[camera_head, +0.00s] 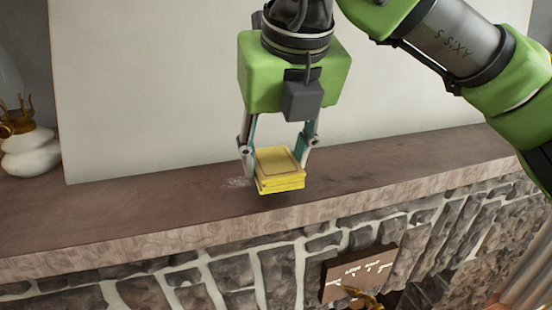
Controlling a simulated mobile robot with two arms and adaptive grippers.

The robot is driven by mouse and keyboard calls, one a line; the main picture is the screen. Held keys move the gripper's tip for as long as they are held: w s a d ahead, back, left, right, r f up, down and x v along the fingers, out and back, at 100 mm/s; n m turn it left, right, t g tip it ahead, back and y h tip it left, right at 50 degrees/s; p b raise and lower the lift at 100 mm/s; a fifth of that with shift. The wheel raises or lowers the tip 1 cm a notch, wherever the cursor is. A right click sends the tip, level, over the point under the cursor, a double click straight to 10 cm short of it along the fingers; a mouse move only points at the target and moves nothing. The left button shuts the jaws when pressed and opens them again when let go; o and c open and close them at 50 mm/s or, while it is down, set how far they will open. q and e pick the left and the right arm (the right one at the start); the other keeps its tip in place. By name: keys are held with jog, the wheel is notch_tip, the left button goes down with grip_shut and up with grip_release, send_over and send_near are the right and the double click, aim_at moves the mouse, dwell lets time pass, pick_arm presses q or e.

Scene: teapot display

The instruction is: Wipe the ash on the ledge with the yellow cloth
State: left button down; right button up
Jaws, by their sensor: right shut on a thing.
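My right gripper (277,158) reaches down from the top and is shut on the folded yellow cloth (280,170). The cloth is at the ledge (130,209), a brown mantel above a stone wall; I cannot tell whether it touches the surface or hovers just above it. A pale grey smudge of ash (236,183) shows on the ledge just left of the cloth. Part of the ash may be hidden behind the cloth and gripper. My left gripper is not in view.
A large pale panel (150,90) stands upright at the back of the ledge, close behind my gripper. A white and gold lamp-like object (30,150) stands at the far left. A small brown plaque (358,272) is on the stone wall below.

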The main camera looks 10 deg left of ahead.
jog(key=shift+r+p, duration=0.6)
jog(key=shift+r, duration=0.7)
jog(key=shift+r+p, duration=1)
jog(key=shift+r, duration=0.5)
